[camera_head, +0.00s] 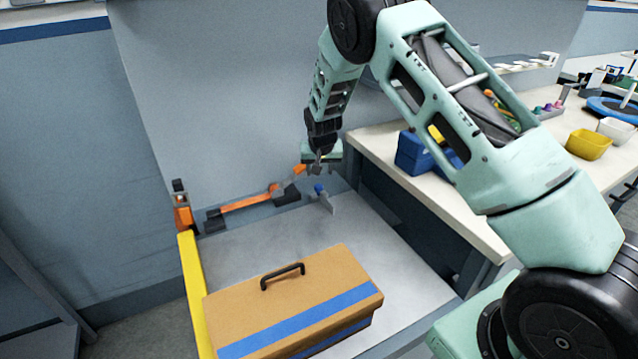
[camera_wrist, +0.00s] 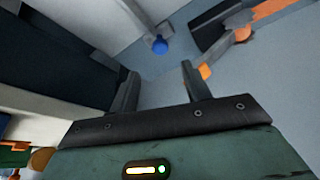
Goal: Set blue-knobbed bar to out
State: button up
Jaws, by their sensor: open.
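The blue knob (camera_head: 319,188) sits on a grey bar (camera_head: 325,203) at the back of the low grey table. In the wrist view the blue knob (camera_wrist: 160,46) shows ahead of the fingers, with its grey bar (camera_wrist: 146,24) running up from it. My gripper (camera_head: 318,168) is above and near the knob in the head view, and part of it is hidden by its own housing. In the wrist view my gripper (camera_wrist: 160,75) has its two fingers apart with nothing between them. The knob is beyond the fingertips and not touched.
An orange bar (camera_head: 245,202) with dark brackets lies left of the knob, near the wall. A tan toolbox (camera_head: 290,290) with a blue stripe stands on the grey table (camera_head: 400,268). A white bench (camera_head: 380,150) with a blue bin (camera_head: 415,155) is on the right.

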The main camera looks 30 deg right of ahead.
aim_at(319, 186)
jog(key=x, duration=0.9)
jog(key=shift+a+p, duration=0.1)
jog(key=shift+p, duration=0.25)
